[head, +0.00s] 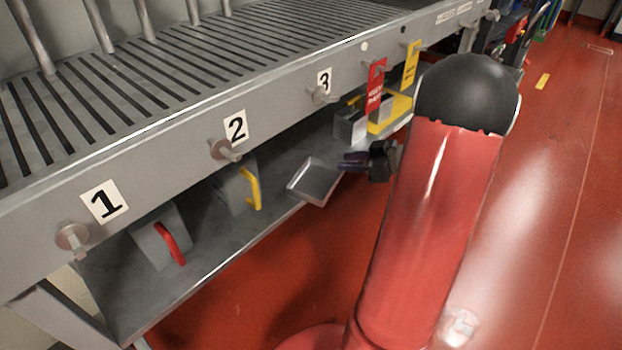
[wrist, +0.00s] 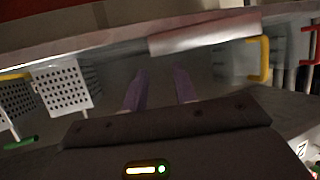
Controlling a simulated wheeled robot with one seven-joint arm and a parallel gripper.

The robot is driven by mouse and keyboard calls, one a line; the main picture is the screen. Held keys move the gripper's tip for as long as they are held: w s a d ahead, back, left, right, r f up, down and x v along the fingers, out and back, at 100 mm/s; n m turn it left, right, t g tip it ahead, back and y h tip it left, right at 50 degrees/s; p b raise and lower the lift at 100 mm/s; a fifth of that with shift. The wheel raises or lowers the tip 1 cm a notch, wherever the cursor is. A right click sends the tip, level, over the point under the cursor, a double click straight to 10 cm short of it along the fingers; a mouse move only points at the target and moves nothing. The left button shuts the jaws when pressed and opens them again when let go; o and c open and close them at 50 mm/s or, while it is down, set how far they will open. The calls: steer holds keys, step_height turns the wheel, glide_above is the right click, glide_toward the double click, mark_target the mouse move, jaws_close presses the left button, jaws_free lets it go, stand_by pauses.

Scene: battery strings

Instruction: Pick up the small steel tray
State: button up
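The small steel tray (head: 314,181) is a shallow square pan at the front edge of the lower shelf (head: 215,245), looking slightly tilted. It seems to be the pale panel (wrist: 205,37) ahead and to the right of the fingers in the wrist view. My gripper (head: 342,161) is just right of the tray in the head view, its dark purple fingers pointing left towards the tray's right corner. In the wrist view the two fingers (wrist: 160,76) stand apart with nothing between them. The tips look close to the tray; whether they touch it cannot be told.
Grey boxes with a red handle (head: 170,243) and a yellow handle (head: 252,188) stand on the shelf left of the tray. A perforated box (wrist: 68,84) is left of my fingers. Knobs and hanging red (head: 375,87) and yellow (head: 411,65) tags line the slatted bench's front rail above.

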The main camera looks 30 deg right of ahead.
mark_target(316, 180)
steer(key=x, duration=0.3)
steer(key=b+x, duration=0.1)
steer(key=x, duration=0.2)
steer(key=shift+w+d+f, duration=0.1)
steer(key=shift+w+d, duration=0.1)
steer(key=shift+d, duration=0.15)
jaws_close()
